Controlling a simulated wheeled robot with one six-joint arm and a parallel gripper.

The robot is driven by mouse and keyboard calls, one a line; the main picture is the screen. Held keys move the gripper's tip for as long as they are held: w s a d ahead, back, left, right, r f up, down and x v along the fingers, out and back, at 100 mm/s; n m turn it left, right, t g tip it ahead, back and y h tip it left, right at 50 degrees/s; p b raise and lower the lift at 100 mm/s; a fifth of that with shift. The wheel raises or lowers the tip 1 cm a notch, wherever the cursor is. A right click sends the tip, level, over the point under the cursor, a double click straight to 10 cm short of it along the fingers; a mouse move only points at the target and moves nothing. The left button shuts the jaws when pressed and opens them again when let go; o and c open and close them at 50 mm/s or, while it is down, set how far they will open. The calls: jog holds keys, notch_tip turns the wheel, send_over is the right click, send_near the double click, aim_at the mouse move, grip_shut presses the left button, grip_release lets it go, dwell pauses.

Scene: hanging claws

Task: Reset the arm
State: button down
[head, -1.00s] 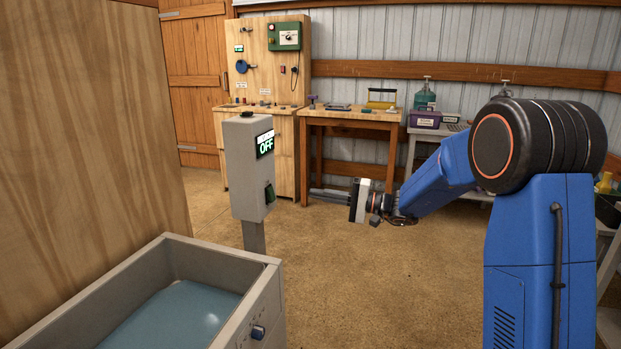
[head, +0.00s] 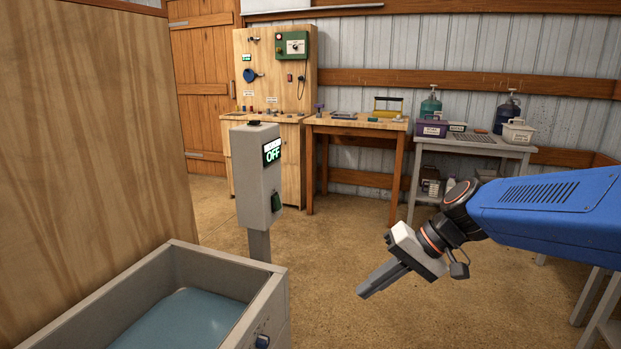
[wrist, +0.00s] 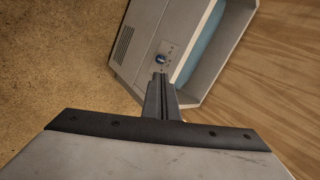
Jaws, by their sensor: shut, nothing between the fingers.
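My gripper (head: 366,291) is in the right half of the head view, over the open floor and to the right of the grey tank. Its fingers point down and to the left, and they are closed together with nothing between them. The blue arm link (head: 550,207) reaches in from the right edge. In the wrist view my gripper (wrist: 160,78) also shows shut, with its fingertips appearing in front of the tank's side near a blue knob (wrist: 161,59).
The grey tank (head: 270,300) holds bluish liquid at the lower left. A grey post box (head: 256,175) reading OFF stands behind it. A wooden panel (head: 110,130) blocks the left. Workbenches (head: 355,125) line the back wall. The middle floor (head: 330,240) is clear.

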jog(key=s+d+f+t+h, duration=0.1)
jog(key=s+d+f+h, duration=0.1)
jog(key=s+d+h, duration=0.2)
jog(key=s+d+f+t+h, duration=0.2)
jog(key=s+d+h, duration=0.2)
jog(key=s+d, duration=0.6)
jog(key=shift+s+d+f+t, duration=0.25)
jog(key=shift+d+f+t, duration=0.05)
jog(key=shift+d, duration=0.95)
jog(key=shift+d, duration=0.1)
